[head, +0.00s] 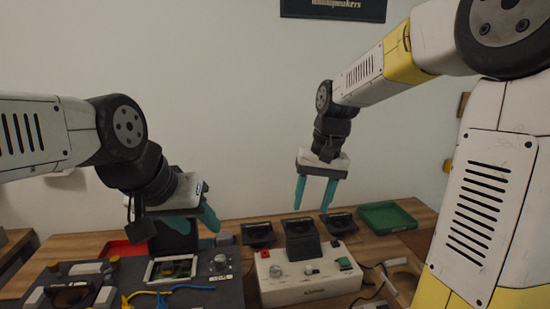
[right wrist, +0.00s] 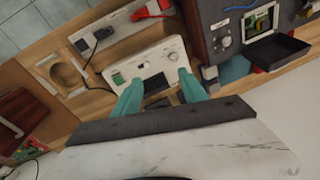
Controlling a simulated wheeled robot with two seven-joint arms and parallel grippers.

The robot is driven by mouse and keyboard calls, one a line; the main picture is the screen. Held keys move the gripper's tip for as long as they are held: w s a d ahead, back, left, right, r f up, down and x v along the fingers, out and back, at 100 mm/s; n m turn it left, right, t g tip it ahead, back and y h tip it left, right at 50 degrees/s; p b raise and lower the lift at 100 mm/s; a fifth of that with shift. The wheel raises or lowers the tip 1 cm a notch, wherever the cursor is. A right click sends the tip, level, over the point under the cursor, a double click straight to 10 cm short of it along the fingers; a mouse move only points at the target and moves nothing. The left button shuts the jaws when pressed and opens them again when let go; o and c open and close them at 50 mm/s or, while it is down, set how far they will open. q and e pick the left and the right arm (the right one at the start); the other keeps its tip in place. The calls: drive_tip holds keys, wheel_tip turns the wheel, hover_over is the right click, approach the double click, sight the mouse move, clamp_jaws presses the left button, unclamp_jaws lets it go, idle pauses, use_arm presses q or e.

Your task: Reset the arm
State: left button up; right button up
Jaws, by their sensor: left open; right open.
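My left gripper (head: 205,222) has teal fingers and hangs low at the left, just behind the dark console. Its fingers are partly hidden by its own wrist. My right gripper (head: 315,194) has two teal fingers pointing down, spread apart with nothing between them. It hangs above the small black trays at the back of the table. In the right wrist view the right gripper's fingers (right wrist: 158,95) are apart, with the white control box (right wrist: 150,62) beyond them. My right arm crosses the upper right of the head view.
The wooden table (head: 240,228) holds a dark console (head: 215,292) with a screen, cables and knobs. The white box (head: 305,285) has knobs and a green switch. A green tray (head: 386,217) stands at back right, a red tray (head: 122,249) at back left. Black trays (head: 258,234) stand between them.

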drive_tip(key=s+d+r+t, duration=0.2)
drive_tip(key=s, duration=0.5)
drive_tip(key=s+d+r+t, duration=0.2)
drive_tip(key=s+d+t, duration=0.1)
drive_tip(key=s, duration=0.4)
drive_tip(key=shift+s+d, duration=0.15)
drive_tip(key=shift+s, duration=0.25)
drive_tip(key=shift+c, duration=0.4)
